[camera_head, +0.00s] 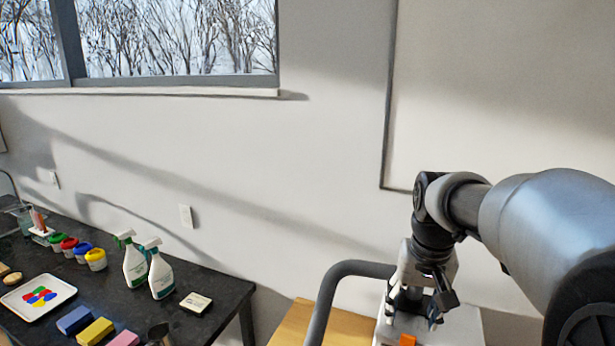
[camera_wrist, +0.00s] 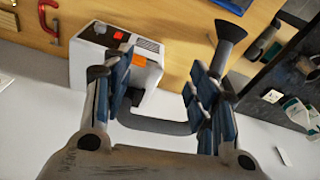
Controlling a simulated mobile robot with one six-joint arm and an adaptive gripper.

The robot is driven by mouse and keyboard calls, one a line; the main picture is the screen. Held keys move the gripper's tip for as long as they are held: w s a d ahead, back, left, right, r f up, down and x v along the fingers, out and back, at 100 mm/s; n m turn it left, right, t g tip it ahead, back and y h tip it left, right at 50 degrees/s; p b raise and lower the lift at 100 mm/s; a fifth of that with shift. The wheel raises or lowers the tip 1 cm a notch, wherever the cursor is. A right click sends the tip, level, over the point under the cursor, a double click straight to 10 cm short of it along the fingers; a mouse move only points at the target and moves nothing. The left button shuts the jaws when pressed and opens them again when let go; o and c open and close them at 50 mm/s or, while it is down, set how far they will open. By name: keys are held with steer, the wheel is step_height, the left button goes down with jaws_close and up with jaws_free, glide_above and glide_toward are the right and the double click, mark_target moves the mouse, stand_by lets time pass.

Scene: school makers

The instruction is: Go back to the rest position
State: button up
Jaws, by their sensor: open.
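My gripper (camera_head: 420,305) points downward at the lower right of the head view, in front of the wall. In the wrist view its two blue-padded fingers (camera_wrist: 155,85) are spread apart with nothing held between the pads. A white machine (camera_wrist: 88,62) with red and orange parts lies beyond the left finger, partly hidden by it. A dark curved hose (camera_wrist: 165,126) shows between the fingers and ends in a flared black nozzle (camera_wrist: 231,36). The hose also shows left of my gripper in the head view (camera_head: 322,300). I cannot tell the gap between gripper and machine.
A wooden bench (camera_head: 345,325) lies below. A dark table (camera_head: 215,320) at left holds spray bottles (camera_head: 161,275), paint jars (camera_head: 96,259), a paint tray (camera_head: 22,308) and coloured blocks (camera_head: 95,332). A red clamp (camera_wrist: 52,22) is in the wrist view. Open air lies left of my arm.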

steer(key=s+a+f+n+t+b, duration=0.1)
steer(key=s+a+f+b, duration=0.1)
steer(key=s, duration=0.9)
steer(key=s+a+f+n+t+b, duration=0.1)
steer(key=s+a+f+b, duration=0.1)
steer(key=s, duration=1)
steer(key=shift+a+f+n+t, duration=0.4)
steer(key=shift+a+f, duration=0.2)
steer(key=shift+a, duration=0.25)
